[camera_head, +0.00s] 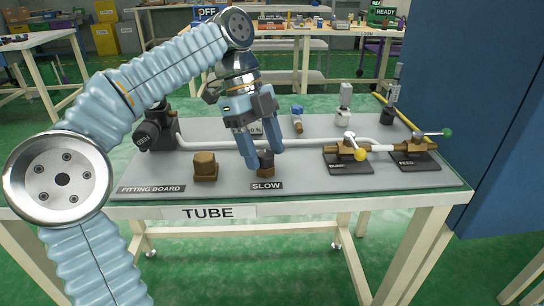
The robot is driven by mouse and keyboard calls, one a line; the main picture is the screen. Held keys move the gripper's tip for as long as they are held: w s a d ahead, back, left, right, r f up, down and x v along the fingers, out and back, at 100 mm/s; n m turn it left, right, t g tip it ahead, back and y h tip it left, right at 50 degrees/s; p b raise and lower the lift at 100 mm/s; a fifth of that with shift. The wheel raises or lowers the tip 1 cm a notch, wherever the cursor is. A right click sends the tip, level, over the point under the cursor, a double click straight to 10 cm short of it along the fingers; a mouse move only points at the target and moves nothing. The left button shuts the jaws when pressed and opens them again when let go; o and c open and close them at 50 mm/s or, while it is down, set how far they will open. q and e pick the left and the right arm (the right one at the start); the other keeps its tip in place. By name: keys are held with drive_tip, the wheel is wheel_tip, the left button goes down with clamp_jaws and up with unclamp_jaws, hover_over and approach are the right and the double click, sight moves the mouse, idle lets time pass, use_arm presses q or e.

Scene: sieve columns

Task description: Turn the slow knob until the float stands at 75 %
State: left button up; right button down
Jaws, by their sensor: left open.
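The slow knob (265,170) is a small dark and brown block on the grey fitting board, just behind the label reading SLOW (266,186). My left gripper (263,157) points down at it with its two blue fingers apart, one on each side of the knob's upper part. I cannot tell whether the fingers touch it. I cannot make out a float or a percent scale; a small white plate (256,128) with unreadable marks is partly hidden behind the gripper. My right gripper is out of view.
A brown block (205,166) stands left of the knob. A white pipe (215,142) runs behind. Brass valves marked FEED (415,160) and another with a yellow-tipped handle (347,152) stand on the right. A blue wall (480,100) closes the right side.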

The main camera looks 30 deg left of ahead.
use_arm(q)
drive_tip(key=c, duration=1)
drive_tip(key=shift+c, duration=0.2)
